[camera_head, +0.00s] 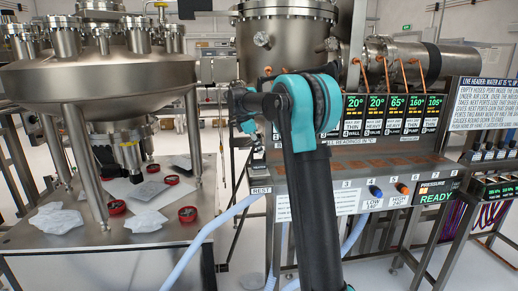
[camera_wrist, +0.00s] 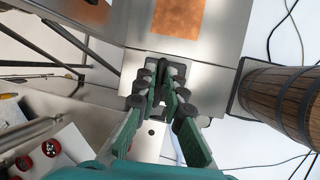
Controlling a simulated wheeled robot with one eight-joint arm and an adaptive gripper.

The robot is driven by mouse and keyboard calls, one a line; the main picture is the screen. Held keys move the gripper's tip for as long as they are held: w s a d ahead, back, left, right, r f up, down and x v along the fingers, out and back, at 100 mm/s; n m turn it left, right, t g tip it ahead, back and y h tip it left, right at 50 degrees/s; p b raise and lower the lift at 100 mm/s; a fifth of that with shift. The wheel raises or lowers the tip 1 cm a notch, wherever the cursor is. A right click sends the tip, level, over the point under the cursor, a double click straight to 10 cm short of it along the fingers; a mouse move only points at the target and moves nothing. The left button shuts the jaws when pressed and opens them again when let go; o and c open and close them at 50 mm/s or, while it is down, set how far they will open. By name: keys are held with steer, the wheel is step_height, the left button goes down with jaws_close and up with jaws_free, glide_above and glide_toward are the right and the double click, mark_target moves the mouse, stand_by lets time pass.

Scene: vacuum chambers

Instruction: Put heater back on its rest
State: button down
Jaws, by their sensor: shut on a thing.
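My gripper (camera_wrist: 163,92) has its two green-padded fingers closed together in the wrist view. Between the tips is a small dark thing (camera_wrist: 161,72), which looks like the heater, mostly hidden by the fingers. It is over a narrow steel ledge with dark fittings; whether it touches cannot be told. In the head view a label reading REST (camera_head: 261,190) is on the left end of the steel console (camera_head: 345,158). My gripper shows there only in part (camera_head: 248,122), left of my teal arm joint, near that console end. The heater cannot be made out there.
A steel table (camera_head: 150,225) on the left bears red-rimmed round parts (camera_head: 187,214) and white wipes. A large vessel (camera_head: 90,85) stands over it. Pale blue hoses (camera_head: 205,235) hang below the console. A wooden barrel (camera_wrist: 285,100) is at the right in the wrist view.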

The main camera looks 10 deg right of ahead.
steer(key=c, duration=1.6)
jaws_free()
steer(key=shift+f, duration=0.1)
steer(key=v, duration=1.2)
steer(key=s+d+f+m+y, duration=0.1)
steer(key=s+d+f+m, duration=0.2)
steer(key=s+f+m, duration=0.3)
steer(key=s+d+f+m+t+y, duration=0.1)
steer(key=s+f+m, duration=0.4)
steer(key=s+f, duration=1.2)
steer(key=s+d+f+m+t+y, duration=0.1)
steer(key=s+d+f+m, duration=0.3)
steer(key=s+f, duration=0.7)
steer(key=shift+s+d+f+m+y, duration=0.1)
steer(key=shift+s+m+y, duration=0.25)
steer(key=shift+s, duration=0.55)
steer(key=shift+s+d+f+m+y, duration=0.1)
steer(key=shift+s+m+y, duration=0.1)
steer(key=shift+s+m, duration=0.5)
steer(key=shift+s+d+f+m+y, duration=0.15)
steer(key=shift+s+m+y, duration=0.1)
steer(key=shift+s, duration=0.9)
